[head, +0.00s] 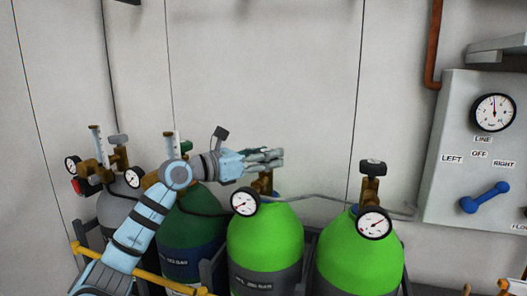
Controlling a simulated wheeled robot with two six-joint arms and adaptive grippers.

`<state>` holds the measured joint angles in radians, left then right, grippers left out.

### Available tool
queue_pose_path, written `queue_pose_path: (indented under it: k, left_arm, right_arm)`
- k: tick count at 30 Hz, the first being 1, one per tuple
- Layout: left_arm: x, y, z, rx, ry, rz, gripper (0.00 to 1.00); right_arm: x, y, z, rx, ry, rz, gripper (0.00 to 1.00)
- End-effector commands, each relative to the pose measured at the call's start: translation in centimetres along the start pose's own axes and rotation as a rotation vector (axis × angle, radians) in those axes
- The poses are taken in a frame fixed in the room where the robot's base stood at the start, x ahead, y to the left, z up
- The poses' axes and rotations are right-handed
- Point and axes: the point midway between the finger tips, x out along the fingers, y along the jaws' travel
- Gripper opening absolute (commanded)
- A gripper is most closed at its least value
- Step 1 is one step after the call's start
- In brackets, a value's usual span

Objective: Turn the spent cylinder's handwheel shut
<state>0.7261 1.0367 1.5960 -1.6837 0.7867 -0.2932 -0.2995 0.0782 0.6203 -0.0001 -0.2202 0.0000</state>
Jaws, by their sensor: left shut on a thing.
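Two bright green cylinders stand side by side, a left one (265,238) and a right one (358,262). My left gripper (272,158) is at the top of the left bright green cylinder's brass valve (263,183), its fingers shut around the handwheel there. The handwheel is hidden by the fingers. A round gauge (244,202) sits in front of this valve; its needle is too small to read. The right cylinder has a dark handwheel (373,166) and its own gauge (374,222). My right gripper is out of view.
A dark green cylinder (192,240) and a grey cylinder (117,208) with brass regulators stand at the left, partly behind my left arm. A yellow rail (150,275) runs in front. A grey panel (450,195) at the right bears a line gauge (493,112) and a blue lever (485,198).

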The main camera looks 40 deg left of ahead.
Motion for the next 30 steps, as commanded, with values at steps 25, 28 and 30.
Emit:
queue_pose_path:
  k: [25, 28, 30]
  left_arm:
    - [-0.07, -0.10, 0.10, 0.001, -0.006, -0.140, 0.69]
    - [-0.08, -0.10, 0.25, 0.001, -0.007, -0.140, 0.69]
    - [-0.08, -0.13, 0.91, 0.001, -0.009, -0.142, 0.69]
  right_arm:
    - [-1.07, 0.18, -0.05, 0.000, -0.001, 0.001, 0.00]
    - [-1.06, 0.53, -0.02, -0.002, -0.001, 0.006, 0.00]
    - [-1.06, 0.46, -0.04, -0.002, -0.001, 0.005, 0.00]
